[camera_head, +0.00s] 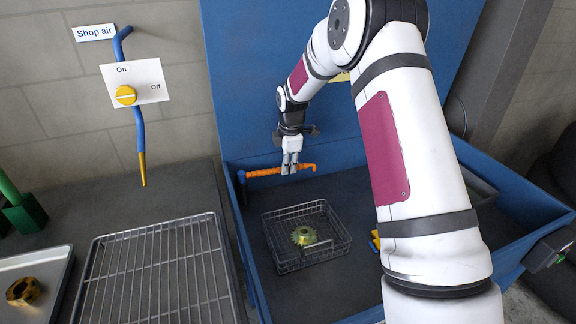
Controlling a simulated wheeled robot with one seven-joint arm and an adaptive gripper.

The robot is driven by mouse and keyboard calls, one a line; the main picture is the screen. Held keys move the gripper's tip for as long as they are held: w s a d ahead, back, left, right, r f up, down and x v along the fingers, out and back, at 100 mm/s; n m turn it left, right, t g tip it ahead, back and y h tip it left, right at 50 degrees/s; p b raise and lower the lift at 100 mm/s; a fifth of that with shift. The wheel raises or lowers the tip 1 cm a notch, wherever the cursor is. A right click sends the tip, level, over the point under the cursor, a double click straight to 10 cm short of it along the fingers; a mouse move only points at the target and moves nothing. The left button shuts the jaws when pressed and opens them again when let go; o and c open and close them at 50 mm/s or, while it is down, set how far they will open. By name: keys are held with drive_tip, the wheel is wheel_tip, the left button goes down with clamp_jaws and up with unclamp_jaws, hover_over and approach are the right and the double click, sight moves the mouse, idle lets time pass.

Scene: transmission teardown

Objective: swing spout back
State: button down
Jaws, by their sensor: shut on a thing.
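The orange spout (264,172) runs sideways from a blue post (241,178) at the left back of the blue wash basin (228,215). Its hooked tip (312,168) points right. My gripper (290,168) hangs from above, pointing down, and is shut on the spout near its tip end. The finger contact is small in this view. The spout lies behind and above the wire basket (336,250), which stands on the basin floor with a greenish-gold gear (304,236) in it.
A wire drying rack (158,268) and a tray (52,292) with a brass part (24,290) lie on the left bench. A blue air hose with a yellow nozzle (142,170) hangs by the Shop air dial (125,95). A yellow and blue item (375,240) is partly hidden by my arm.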

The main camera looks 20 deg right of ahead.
drive_tip(key=c, duration=1.6)
unclamp_jaws()
drive_tip(key=shift+o, duration=0.2)
wheel_tip(320, 180, up, 12)
drive_tip(key=s, duration=0.2)
drive_tip(key=shift+s+a, duration=0.15)
drive_tip(key=shift+a, duration=0.05)
drive_tip(key=shift+f, duration=0.1)
